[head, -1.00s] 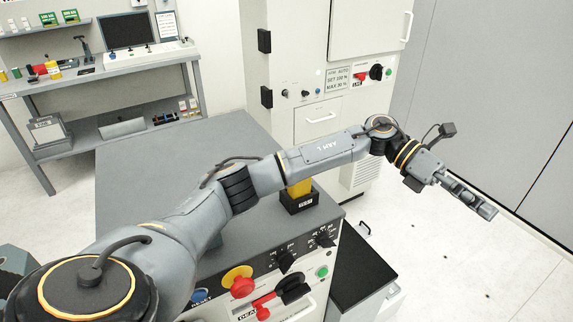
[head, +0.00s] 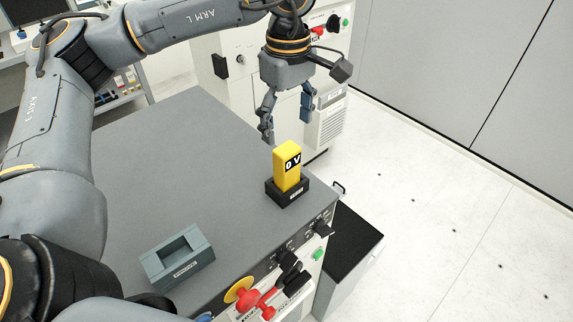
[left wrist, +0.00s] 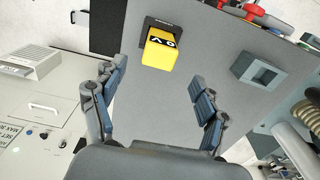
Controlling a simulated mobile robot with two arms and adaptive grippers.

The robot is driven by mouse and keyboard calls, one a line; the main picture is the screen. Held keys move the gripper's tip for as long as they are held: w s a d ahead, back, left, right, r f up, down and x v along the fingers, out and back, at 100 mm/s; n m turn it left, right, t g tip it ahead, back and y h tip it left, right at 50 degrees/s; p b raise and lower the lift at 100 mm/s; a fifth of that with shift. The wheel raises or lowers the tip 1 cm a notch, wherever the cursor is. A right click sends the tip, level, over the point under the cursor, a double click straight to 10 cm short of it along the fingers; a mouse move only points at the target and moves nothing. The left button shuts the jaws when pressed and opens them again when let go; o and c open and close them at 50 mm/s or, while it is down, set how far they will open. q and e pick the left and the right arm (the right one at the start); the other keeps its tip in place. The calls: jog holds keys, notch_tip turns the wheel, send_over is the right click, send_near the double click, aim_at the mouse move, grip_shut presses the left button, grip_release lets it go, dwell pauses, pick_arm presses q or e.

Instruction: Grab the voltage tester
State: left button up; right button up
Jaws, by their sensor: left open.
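The voltage tester (head: 287,167) is a yellow block with a black "0 V" display. It stands upright in a small black holder (head: 289,196) near the right front corner of the grey cabinet top. My left gripper (head: 287,130) is open and empty, pointing down, above and behind the tester. In the left wrist view, the tester (left wrist: 161,54) shows ahead, roughly between the two spread fingers (left wrist: 157,112), apart from both. My right gripper is not in view.
A grey-green empty holder (head: 178,258) sits at the front left of the cabinet top (head: 185,150). The front panel has a red and yellow button (head: 243,295), a red handle and black knobs. A white cabinet stands behind my gripper.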

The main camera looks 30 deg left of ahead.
aim_at(287, 148)
pick_arm(q)
jog(key=shift+a+f, duration=0.2)
jog(key=shift+f, duration=0.75)
notch_tip(287, 148, down, 5)
jog(key=p, duration=0.3)
jog(key=shift+d+r, duration=0.1)
jog(key=shift+r, duration=0.05)
jog(key=shift+f, duration=0.4)
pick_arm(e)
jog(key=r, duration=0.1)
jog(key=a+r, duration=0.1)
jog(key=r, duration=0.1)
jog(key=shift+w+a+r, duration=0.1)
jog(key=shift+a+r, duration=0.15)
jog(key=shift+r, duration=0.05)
pick_arm(q)
jog(key=shift+c, duration=0.4)
grip_shut()
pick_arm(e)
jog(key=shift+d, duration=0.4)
